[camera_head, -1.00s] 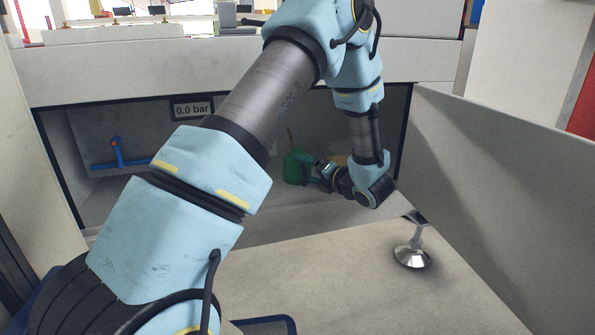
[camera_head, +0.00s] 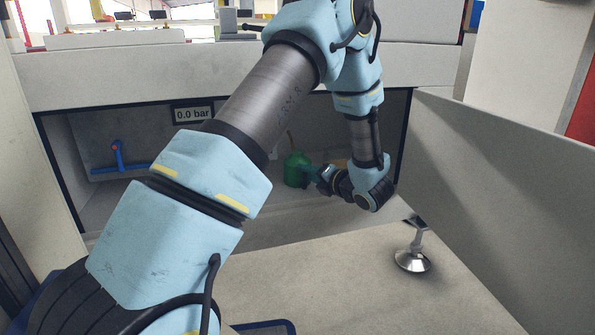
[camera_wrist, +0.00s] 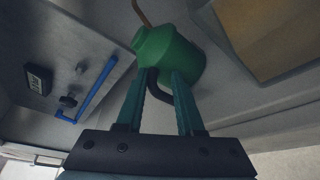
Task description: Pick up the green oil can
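The green oil can (camera_head: 294,170) stands inside the low compartment, partly hidden by my gripper and wrist in the head view. In the wrist view the can (camera_wrist: 170,52) has a thin brown spout and a dark curved handle (camera_wrist: 153,86). My gripper (camera_wrist: 160,76) has its two teal fingers apart, with the handle between them and the tips at the can's near side. I cannot tell whether the fingers touch the can. In the head view my gripper (camera_head: 310,173) is at the can's right side, small and partly hidden.
A blue pipe with a valve (camera_head: 118,158) is on the left inside the compartment, under a 0.0 bar display (camera_head: 193,113). A tan box (camera_wrist: 272,35) lies beside the can. A grey panel (camera_head: 500,190) and a metal foot (camera_head: 412,260) stand at right.

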